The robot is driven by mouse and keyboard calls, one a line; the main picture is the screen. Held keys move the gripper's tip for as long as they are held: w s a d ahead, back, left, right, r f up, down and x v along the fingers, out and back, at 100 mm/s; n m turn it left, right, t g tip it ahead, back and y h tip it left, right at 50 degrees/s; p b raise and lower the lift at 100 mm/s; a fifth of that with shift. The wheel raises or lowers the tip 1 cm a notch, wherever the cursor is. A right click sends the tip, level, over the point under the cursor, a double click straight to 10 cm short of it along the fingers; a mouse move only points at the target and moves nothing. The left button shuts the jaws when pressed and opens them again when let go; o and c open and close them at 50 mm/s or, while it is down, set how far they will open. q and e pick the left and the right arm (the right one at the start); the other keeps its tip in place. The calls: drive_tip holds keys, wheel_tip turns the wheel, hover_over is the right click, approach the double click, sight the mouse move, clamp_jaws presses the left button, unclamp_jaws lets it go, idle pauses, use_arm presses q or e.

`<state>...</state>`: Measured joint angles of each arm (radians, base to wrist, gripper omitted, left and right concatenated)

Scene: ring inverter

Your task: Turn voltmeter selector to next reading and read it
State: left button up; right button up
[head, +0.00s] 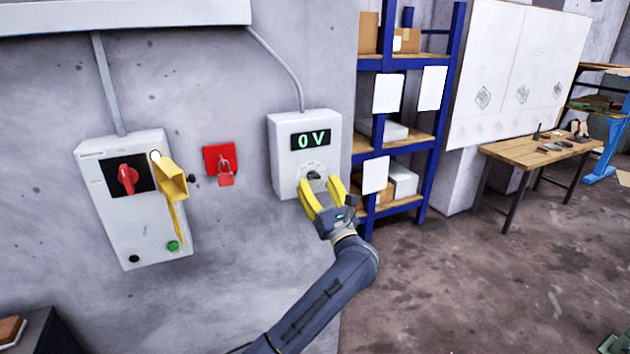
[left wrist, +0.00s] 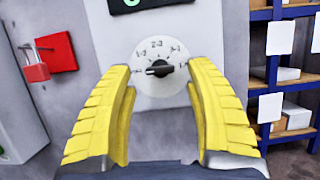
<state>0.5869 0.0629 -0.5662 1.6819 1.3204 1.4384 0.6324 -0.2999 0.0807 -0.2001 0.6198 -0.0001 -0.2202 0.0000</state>
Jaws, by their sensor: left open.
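The voltmeter (head: 283,161) is a white box on the grey wall. Its display (head: 314,139) reads 0 V in green. Below it is the round selector dial with a black knob (head: 314,175). In the left wrist view the knob (left wrist: 160,69) sits in the middle of a white dial (left wrist: 153,88) with labels including 2-3 and 3-1. The knob's light mark seems to point left. My left gripper (head: 322,187) is open, its yellow fingers to either side of the dial's lower part and apart from the knob. The display is mostly cut off in the left wrist view.
Left of the voltmeter are a red padlock on a red plate (head: 212,152) and a switch box (head: 150,225) with a red rotary handle (head: 127,178) and a yellow object (head: 172,182) hanging from it. Blue shelving (head: 449,90) stands close on the right. The floor beyond is open.

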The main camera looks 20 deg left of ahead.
use_arm(q)
drive_tip(key=shift+x, duration=1)
clamp_jaws()
drive_tip(key=shift+f, duration=0.1)
